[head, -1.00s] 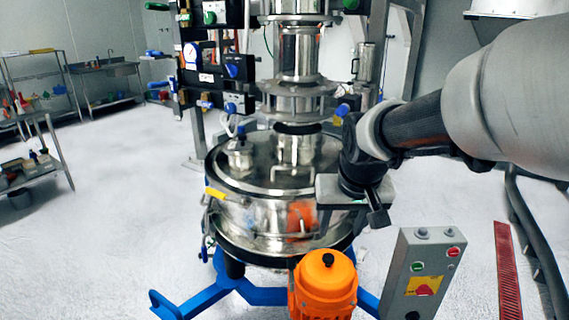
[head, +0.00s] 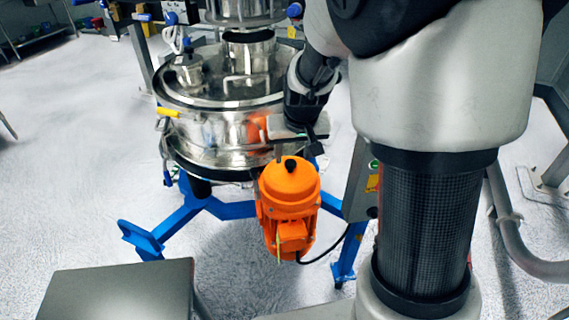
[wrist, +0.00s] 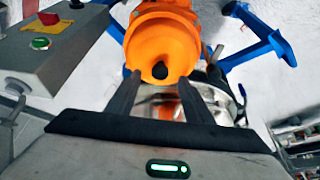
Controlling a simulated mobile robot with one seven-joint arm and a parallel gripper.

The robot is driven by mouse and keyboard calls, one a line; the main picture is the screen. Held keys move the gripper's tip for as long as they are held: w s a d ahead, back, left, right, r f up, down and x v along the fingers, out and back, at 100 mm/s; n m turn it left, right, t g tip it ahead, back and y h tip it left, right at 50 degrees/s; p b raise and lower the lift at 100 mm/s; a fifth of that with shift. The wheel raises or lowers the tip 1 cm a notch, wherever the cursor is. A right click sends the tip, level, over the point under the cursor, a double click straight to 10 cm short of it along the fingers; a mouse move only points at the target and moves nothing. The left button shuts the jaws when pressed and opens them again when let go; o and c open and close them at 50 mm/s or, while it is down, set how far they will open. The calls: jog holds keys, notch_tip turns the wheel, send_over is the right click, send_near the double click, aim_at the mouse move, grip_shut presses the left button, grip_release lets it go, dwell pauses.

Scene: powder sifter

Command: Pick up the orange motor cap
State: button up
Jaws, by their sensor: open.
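The orange motor cap (head: 289,178) is the rounded top of an orange motor (head: 290,228) beside the steel sifter, with a black knob (head: 290,164) at its centre. In the wrist view the orange cap (wrist: 163,48) fills the upper middle, its black knob (wrist: 160,71) between the lines of the two fingers. My gripper (wrist: 165,78) is open, with one dark finger on each side of the knob and nothing held between them. In the head view my gripper (head: 298,138) is just behind and above the cap. I cannot tell whether the fingers touch it.
The steel sifter drum (head: 215,130) stands on a blue frame (head: 180,222) close behind. A grey control box (wrist: 55,45) with red and green buttons is near the cap. A grey flat-topped block (head: 120,292) is at the front left. Floor at left is clear.

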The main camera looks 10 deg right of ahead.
aim_at(291, 162)
jog(key=x, duration=0.4)
jog(key=shift+w+f+b, duration=0.15)
jog(key=shift+w+b, duration=0.1)
jog(key=shift+b, duration=0.1)
grip_shut()
